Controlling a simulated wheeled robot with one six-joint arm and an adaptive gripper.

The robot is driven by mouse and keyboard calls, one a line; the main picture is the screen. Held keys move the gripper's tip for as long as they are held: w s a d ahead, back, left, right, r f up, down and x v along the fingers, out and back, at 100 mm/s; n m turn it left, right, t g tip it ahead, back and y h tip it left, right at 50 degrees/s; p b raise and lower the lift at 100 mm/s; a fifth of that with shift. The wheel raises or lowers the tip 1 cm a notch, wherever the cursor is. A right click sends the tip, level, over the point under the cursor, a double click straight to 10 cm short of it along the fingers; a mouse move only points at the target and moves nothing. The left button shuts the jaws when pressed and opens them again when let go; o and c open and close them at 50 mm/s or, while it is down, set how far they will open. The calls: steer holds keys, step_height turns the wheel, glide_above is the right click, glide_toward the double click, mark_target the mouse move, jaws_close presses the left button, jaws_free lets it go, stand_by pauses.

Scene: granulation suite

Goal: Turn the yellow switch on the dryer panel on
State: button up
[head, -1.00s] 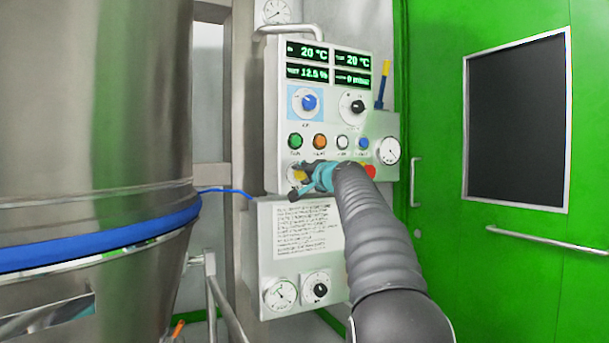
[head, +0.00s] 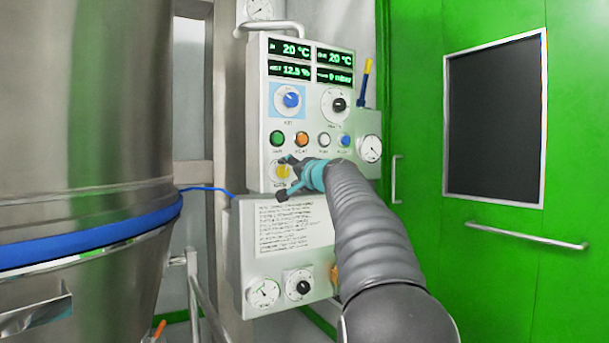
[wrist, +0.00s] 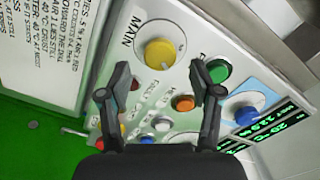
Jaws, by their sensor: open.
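The yellow switch (head: 283,171) is a round yellow knob on a pale plate at the lower left of the dryer panel (head: 262,105). In the wrist view the yellow switch (wrist: 159,54) sits under the word MAIN, just beyond and between the fingertips. My gripper (head: 284,177) is at the switch in the head view and partly covers its right and lower side. In the wrist view my gripper (wrist: 165,82) has its two fingers spread with nothing between them. I cannot tell whether a fingertip touches the panel.
Green (head: 277,138), orange (head: 302,139), white and blue (head: 345,140) buttons sit just above the switch. A blue knob (head: 291,99) and a black knob are higher up. A steel vessel (head: 80,110) stands left. A green door (head: 500,290) is right.

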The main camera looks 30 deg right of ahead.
steer(key=s, duration=0.8)
steer(key=shift+s+d, duration=0.15)
steer(key=shift+s, duration=0.1)
